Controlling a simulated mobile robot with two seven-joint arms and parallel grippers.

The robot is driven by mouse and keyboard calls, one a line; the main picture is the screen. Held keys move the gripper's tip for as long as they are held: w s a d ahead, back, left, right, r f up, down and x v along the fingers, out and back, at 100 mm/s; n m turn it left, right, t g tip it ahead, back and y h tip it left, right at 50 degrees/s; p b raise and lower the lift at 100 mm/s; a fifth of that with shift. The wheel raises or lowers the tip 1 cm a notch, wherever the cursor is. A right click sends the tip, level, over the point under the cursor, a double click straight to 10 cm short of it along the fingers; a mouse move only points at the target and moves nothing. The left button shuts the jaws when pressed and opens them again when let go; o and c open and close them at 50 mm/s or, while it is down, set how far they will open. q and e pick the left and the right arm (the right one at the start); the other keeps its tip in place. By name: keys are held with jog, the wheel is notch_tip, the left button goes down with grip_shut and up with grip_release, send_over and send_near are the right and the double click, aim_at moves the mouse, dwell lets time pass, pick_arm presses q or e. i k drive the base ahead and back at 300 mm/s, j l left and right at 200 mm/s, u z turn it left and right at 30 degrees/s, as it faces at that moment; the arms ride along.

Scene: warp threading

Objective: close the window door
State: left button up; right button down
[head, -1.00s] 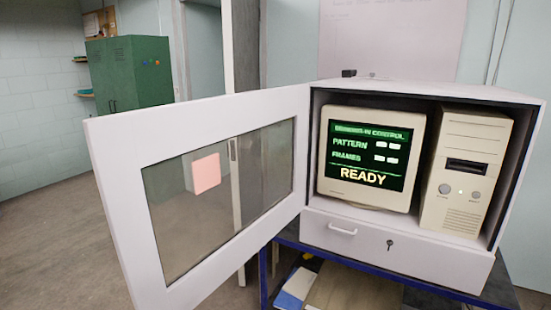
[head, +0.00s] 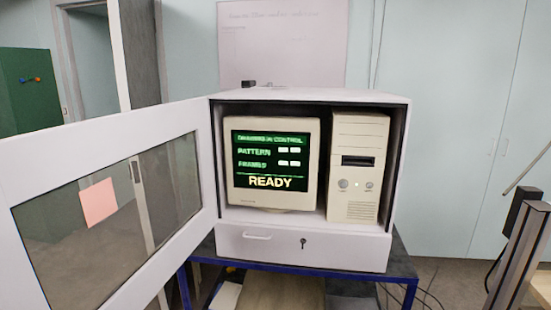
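The window door (head: 110,131) is a white frame with a clear pane, hinged at the left side of a white cabinet (head: 312,97). It stands wide open, swung out to the left and toward me, and its outer edge is cut off by the picture's left edge. A pink square note (head: 99,202) is stuck on the pane. Inside the cabinet are a monitor (head: 270,164) reading READY and a beige computer tower (head: 356,167). Neither of my grippers shows in the head view.
The cabinet sits on a blue-framed table (head: 399,267), with a drawer (head: 302,247) below the opening. A metal post with a black part (head: 527,225) stands at the right. A green locker (head: 27,90) is at the far left. Floor right of the table looks mostly clear, with some cables.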

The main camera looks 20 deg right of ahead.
aim_at(33, 164)
jog(key=j+z, duration=0.2)
jog(key=z, duration=0.25)
jog(key=j+z, duration=0.25)
jog(key=z, duration=0.2)
jog(key=j+z, duration=0.2)
jog(key=j, duration=0.25)
jog(key=k+j+z, duration=0.2)
jog(key=j, duration=0.2)
jog(key=k+j, duration=0.1)
jog(key=j, duration=0.25)
jog(key=k+j, duration=0.1)
jog(key=j, duration=0.3)
jog(key=k+j+z, duration=0.1)
jog(key=j, duration=0.25)
jog(key=k+j, duration=0.15)
jog(key=j, duration=0.25)
jog(key=k+j, duration=0.1)
jog(key=j, duration=0.25)
jog(key=i+z, duration=0.15)
jog(key=i, duration=0.2)
